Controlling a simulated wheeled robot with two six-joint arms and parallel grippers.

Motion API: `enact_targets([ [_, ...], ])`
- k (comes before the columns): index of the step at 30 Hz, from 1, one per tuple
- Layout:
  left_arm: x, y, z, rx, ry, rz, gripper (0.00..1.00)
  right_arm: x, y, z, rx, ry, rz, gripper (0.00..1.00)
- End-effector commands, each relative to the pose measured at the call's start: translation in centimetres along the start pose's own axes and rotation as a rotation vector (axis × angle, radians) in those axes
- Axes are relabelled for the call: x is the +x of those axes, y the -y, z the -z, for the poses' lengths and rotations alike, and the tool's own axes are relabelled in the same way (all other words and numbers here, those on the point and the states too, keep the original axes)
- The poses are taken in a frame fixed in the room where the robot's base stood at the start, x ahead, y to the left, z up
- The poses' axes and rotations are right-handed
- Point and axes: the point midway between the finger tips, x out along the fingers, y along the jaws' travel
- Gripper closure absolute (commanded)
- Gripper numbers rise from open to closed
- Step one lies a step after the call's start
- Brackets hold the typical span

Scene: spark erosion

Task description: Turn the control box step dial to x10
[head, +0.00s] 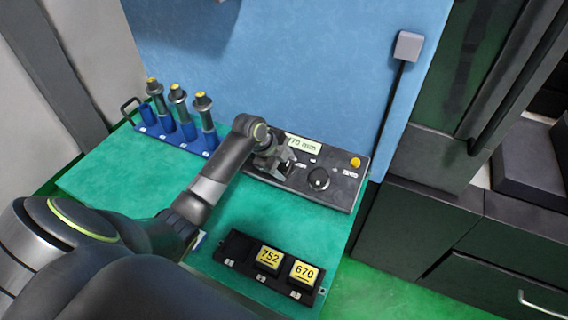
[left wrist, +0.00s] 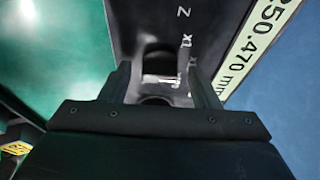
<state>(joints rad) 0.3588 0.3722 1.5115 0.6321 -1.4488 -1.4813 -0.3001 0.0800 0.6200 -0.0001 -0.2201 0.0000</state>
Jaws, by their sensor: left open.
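The dark control box (head: 345,188) lies on the green bench, with a lit display (head: 303,143) along its back edge. A round black dial (head: 319,179) shows on its top, right of my left gripper. My left gripper (head: 284,163) is over the box's left part, hiding some of it. In the left wrist view, its open fingers (left wrist: 160,75) stand on either side of a dark knob (left wrist: 158,92) with a pale mark. White letters (left wrist: 185,40) are printed beside it; I cannot read them all. Whether the fingers touch the knob is unclear. My right gripper is out of view.
A yellow button (head: 355,162) sits at the box's back right. A blue rack (head: 182,141) with several yellow-topped tool holders stands at the back left. A black tray (head: 238,250) with yellow numbered blocks is in front. A blue wall (head: 300,60) rises behind.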

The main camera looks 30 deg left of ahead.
Motion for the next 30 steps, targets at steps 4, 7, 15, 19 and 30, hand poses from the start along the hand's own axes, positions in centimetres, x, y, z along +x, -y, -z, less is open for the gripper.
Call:
enact_targets([
  [4, 0.0, 0.0, 0.0, 0.000, -0.001, -0.001, 0.44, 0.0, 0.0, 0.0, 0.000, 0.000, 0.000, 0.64],
  [7, -0.4, 0.0, 0.0, 0.000, -0.001, 0.001, 0.44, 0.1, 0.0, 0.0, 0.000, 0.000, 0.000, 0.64],
  [15, -4.5, 0.0, -0.2, 0.003, 0.003, 0.004, 0.44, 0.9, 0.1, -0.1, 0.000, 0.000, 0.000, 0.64],
  [19, -7.5, 0.0, -0.2, 0.004, 0.004, 0.004, 0.44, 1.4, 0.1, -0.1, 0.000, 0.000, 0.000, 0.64],
  [30, -14.9, -0.1, -0.1, 0.003, 0.005, 0.001, 0.44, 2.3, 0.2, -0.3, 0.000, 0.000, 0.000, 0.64],
])
